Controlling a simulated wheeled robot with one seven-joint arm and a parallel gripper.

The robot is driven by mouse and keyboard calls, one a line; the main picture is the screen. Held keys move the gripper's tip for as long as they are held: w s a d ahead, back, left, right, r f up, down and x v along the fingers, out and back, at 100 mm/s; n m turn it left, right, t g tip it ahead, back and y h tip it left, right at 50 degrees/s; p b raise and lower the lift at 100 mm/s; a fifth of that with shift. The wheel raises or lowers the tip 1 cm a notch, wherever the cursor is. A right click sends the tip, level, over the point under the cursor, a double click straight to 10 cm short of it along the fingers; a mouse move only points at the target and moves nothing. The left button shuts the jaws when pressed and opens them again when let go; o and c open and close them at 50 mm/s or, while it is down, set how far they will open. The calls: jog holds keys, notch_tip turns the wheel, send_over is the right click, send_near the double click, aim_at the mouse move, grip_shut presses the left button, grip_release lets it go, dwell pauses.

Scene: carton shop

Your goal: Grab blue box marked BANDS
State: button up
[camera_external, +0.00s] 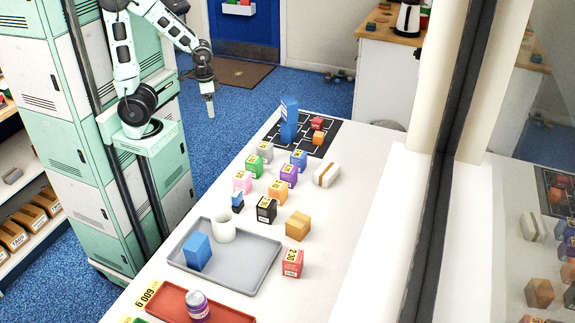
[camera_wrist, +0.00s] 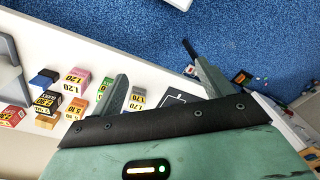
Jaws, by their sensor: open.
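My gripper (camera_external: 210,106) is open and empty, hanging above the floor to the left of the white counter. In the wrist view my gripper (camera_wrist: 155,62) has its two fingers spread, with floor and counter edge between and below them. I cannot read BANDS on any box. In the external view a small blue box (camera_external: 298,160) with a yellow label stands in the group of small boxes. A plain-looking blue box (camera_external: 197,252) stands on the grey tray. A tall blue item (camera_external: 289,118) stands at the far end, on the black mat.
Small boxes stand close together: green (camera_external: 255,166), purple (camera_external: 289,175), orange (camera_external: 278,192), black (camera_external: 266,209) and pink (camera_external: 242,181). A glass panel (camera_external: 440,160) borders the counter's right side.

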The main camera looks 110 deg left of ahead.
jog(key=w+f+n+t+y, duration=0.1)
jog(key=w+f+t, duration=0.15)
jog(key=w, duration=0.85)
jog(key=w+f+n+t+y, duration=0.1)
jog(key=w+t+y, duration=0.15)
jog(key=w, duration=0.95)
jog(key=n+t+y, duration=0.1)
jog(key=n+y, duration=0.2)
jog(key=y, duration=0.4)
send_over(297, 155)
jog(key=s+d, duration=0.1)
jog(key=d, duration=0.2)
notch_tip(297, 155, down, 2)
jog(key=f, duration=0.1)
jog(key=shift+n+g+y, duration=0.4)
jog(key=shift+y, duration=0.55)
jog(key=f, duration=0.7)
jog(key=shift+s+d, duration=0.3)
jog(key=shift+d, duration=0.1)
jog(key=shift+x, duration=1.45)
jog(key=shift+r, duration=0.15)
jog(key=shift+c, duration=0.3)
